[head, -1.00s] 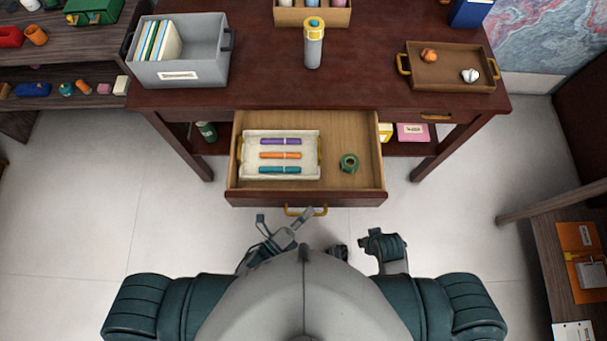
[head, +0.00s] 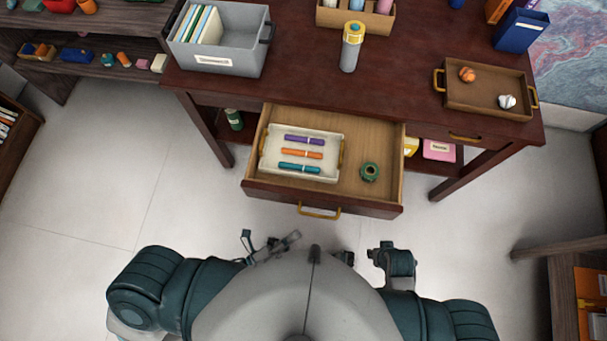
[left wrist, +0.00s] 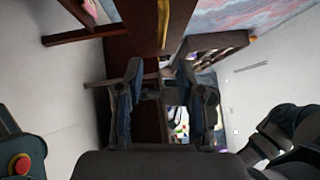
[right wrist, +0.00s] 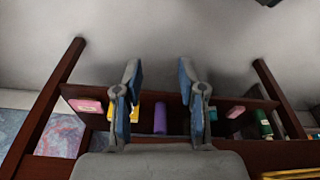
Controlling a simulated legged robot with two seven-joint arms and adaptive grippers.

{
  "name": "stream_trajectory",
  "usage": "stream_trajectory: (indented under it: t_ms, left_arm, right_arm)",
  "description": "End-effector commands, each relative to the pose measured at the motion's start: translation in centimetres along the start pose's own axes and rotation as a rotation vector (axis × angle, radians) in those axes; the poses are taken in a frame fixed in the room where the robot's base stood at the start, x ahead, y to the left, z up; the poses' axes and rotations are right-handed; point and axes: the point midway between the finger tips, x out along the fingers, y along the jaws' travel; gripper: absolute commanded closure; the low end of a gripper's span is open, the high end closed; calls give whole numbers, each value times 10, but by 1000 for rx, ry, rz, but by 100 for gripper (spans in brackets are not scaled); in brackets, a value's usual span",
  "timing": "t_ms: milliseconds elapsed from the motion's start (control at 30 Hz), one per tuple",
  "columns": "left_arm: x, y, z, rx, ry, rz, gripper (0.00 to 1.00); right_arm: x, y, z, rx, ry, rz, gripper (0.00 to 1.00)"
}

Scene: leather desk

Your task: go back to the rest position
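My left gripper (head: 270,238) is close in front of my body, below the open drawer (head: 390,160) and apart from its handle (head: 319,212). In the left wrist view its two fingers (left wrist: 168,92) are spread with nothing between them. My right gripper (head: 390,252) is also low beside my body, partly hidden by it. In the right wrist view its fingers (right wrist: 160,90) are spread, with the desk's underside and lower shelf behind them. Both grippers are empty and clear of the desk (head: 300,70).
On the desk stand a grey bin (head: 215,58), a grey bottle (head: 351,48) and a brown tray (head: 487,100). Bare floor (head: 110,190) lies left.

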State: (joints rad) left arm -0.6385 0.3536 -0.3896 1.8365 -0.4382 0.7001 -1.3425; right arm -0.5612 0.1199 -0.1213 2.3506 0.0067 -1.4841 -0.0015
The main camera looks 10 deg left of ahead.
Motion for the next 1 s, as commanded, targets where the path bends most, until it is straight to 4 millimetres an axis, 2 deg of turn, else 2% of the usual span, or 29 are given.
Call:
stream_trajectory:
  t_ms: [200,767,867,967,1000]
  left_arm:
    - [-12,0,0,-1,-1,-1,63]
    - [-11,4,4,-16,-11,16,63]
    - [-8,24,22,-111,-77,110,63]
    - [-12,70,56,-339,-242,297,63]
    - [-19,93,70,-462,-339,382,63]
  right_arm:
    - [0,-1,0,0,0,2,60]
    - [-2,-1,-2,1,4,2,60]
    - [14,-1,0,-1,-7,1,60]
    - [39,-2,2,-3,-14,0,60]
    - [52,-3,5,-4,-17,0,60]
